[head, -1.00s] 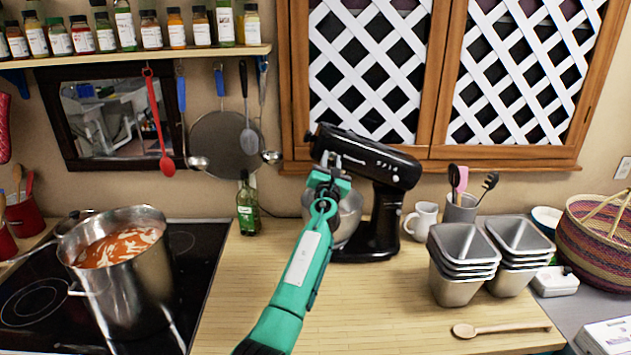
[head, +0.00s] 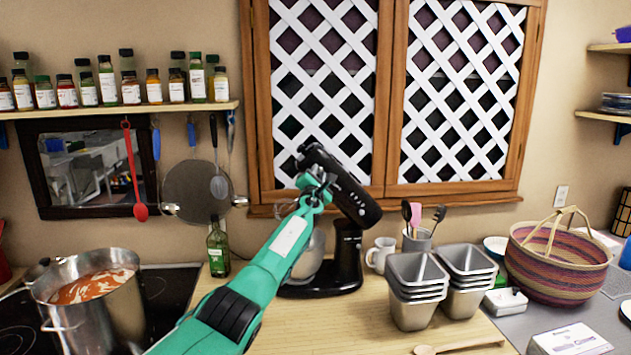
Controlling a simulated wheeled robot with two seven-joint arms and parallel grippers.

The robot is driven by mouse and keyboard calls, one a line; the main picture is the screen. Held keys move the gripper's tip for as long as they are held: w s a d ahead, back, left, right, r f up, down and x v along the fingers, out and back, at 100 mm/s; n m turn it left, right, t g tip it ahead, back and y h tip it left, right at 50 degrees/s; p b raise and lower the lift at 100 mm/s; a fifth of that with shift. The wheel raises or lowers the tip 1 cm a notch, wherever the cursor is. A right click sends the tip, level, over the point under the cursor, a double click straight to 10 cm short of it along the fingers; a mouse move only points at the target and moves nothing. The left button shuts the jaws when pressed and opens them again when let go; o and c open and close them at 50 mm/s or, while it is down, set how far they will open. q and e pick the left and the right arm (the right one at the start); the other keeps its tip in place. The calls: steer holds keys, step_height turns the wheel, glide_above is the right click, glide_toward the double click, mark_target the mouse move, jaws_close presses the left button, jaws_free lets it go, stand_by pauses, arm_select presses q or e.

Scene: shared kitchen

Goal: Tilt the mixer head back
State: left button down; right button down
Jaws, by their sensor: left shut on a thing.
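The black stand mixer stands on the wooden counter, its base (head: 325,280) flat on the top. Its head (head: 347,188) is tilted back, its front end raised toward the upper left. My left gripper (head: 316,184) is at the underside of the head's front end and is shut on the mixer head; the fingertips are partly hidden. The metal mixing bowl (head: 308,258) sits below, partly covered by my left arm. My right gripper is not in view.
A steel pot (head: 95,300) of red soup stands on the stove at left. A green bottle (head: 218,250), a white mug (head: 380,254), stacked metal tins (head: 416,290) and a woven basket (head: 560,255) surround the mixer. The lattice cabinet (head: 322,80) is close behind the raised head.

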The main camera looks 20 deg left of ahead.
arm_select(q)
steer(key=shift+w+d+r, duration=0.3)
steer(key=shift+d+r, duration=0.1)
steer(key=shift+f, duration=0.1)
steer(key=c, duration=1.2)
jaws_free()
steer(key=shift+s+a, duration=0.1)
